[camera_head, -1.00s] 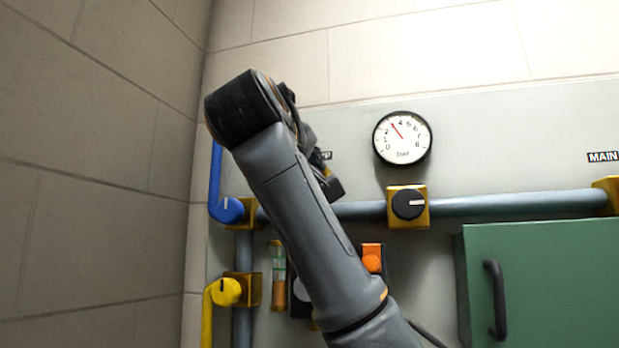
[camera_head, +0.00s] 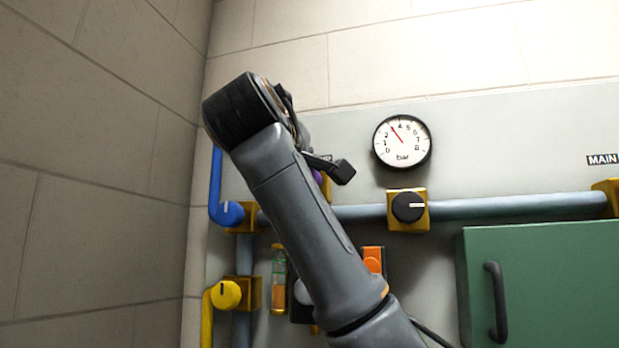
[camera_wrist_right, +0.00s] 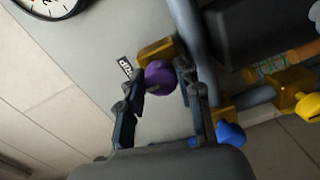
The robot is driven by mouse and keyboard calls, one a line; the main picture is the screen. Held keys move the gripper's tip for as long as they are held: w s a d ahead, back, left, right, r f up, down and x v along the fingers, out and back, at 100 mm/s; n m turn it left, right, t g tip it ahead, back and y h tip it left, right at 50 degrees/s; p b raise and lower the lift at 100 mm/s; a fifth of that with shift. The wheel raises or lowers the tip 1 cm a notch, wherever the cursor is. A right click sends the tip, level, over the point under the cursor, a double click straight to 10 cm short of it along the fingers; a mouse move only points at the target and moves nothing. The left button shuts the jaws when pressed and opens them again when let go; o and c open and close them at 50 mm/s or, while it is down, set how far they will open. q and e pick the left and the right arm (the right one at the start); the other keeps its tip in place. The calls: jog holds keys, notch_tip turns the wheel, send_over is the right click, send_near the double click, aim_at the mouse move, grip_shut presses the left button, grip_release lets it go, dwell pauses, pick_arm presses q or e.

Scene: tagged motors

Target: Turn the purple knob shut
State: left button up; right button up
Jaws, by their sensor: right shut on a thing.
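The purple knob (camera_wrist_right: 160,78) sits on a yellow valve block (camera_wrist_right: 157,51) on the pipe in the right wrist view. My right gripper (camera_wrist_right: 163,82) has a finger on either side of it and is shut on it. The knob's pointer mark cannot be made out. In the head view only a small purple patch of the knob (camera_head: 318,177) shows beside a dark finger of my right gripper (camera_head: 338,171). My left gripper is in neither view.
A blue knob (camera_head: 231,213) and a yellow knob (camera_head: 227,293) are left of my arm. A black knob (camera_head: 408,206) is to the right, under a pressure gauge (camera_head: 402,141). An orange button (camera_head: 372,258) and a green cabinet (camera_head: 545,285) are lower right.

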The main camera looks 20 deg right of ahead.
jog(key=o, duration=1.2)
jog(key=shift+a, duration=0.1)
jog(key=shift+c, duration=0.2)
jog(key=v, duration=1.1)
jog(key=shift+s+a, duration=0.3)
jog(key=shift+s, duration=0.2)
jog(key=shift+w, duration=0.1)
